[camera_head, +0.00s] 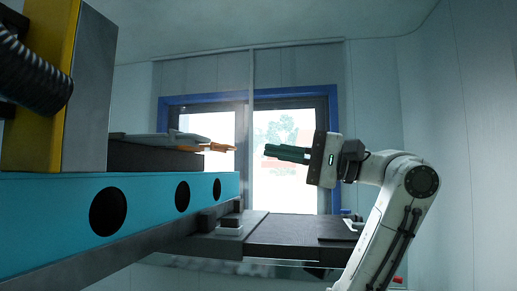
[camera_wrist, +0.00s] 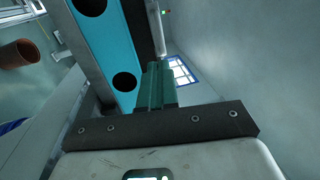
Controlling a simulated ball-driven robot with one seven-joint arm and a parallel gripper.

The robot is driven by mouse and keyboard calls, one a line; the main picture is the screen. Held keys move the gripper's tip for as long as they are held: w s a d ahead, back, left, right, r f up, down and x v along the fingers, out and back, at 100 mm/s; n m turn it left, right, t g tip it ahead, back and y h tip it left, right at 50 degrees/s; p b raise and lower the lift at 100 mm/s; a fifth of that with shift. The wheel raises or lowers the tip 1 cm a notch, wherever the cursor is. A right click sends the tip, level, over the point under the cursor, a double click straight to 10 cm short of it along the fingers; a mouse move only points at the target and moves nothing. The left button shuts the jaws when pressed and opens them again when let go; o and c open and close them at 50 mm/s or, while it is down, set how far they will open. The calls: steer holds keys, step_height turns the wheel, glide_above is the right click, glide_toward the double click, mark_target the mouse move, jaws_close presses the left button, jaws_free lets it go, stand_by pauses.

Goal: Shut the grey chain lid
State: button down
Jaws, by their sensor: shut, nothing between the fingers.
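A flat grey piece, which looks like the grey chain lid (camera_head: 160,138), lies along the top of a dark block on the teal beam (camera_head: 150,207) in the head view. An orange part (camera_head: 215,147) sticks out from its right end. Whether the lid is fully down or slightly raised I cannot tell. My gripper (camera_head: 267,152) is to the right of the orange part, with a clear gap, at about the same height in the picture. Its green fingers (camera_wrist: 158,68) are together and hold nothing. I cannot make out the lid in the wrist view.
A yellow and grey upright block (camera_head: 85,90) with a black ribbed hose (camera_head: 35,75) stands at the left. A dark flat shelf (camera_head: 300,232) lies below my gripper. A blue-framed window (camera_head: 337,140) is behind. A brown cylinder (camera_wrist: 18,54) shows in the wrist view.

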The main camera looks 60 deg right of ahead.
mark_target(204, 140)
steer(key=p+x, duration=0.4)
steer(key=x, duration=0.8)
steer(key=shift+w, duration=0.15)
